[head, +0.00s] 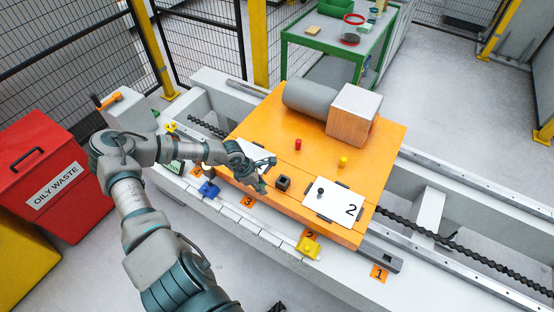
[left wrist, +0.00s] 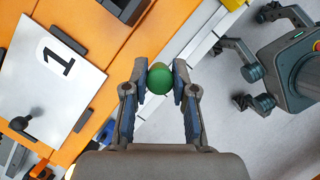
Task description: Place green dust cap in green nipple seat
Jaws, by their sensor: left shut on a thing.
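In the left wrist view, a round green dust cap (left wrist: 160,78) sits between the fingertips of my left gripper (left wrist: 160,80), which is shut on it. In the head view my left gripper (head: 261,184) is above the front left edge of the orange table, just left of a small dark square block (head: 283,183); the cap cannot be made out there. I cannot make out a green nipple seat in either view. My right gripper does not show in the head view.
On the orange table (head: 390,150) are a red peg (head: 298,145), a yellow peg (head: 343,161), a white plate marked 2 (head: 335,206) and a grey cylinder (head: 309,97). A blue fixture (head: 208,189) and a yellow fixture (head: 309,247) line the front rail. A plate marked 1 (left wrist: 50,85) lies left of my gripper.

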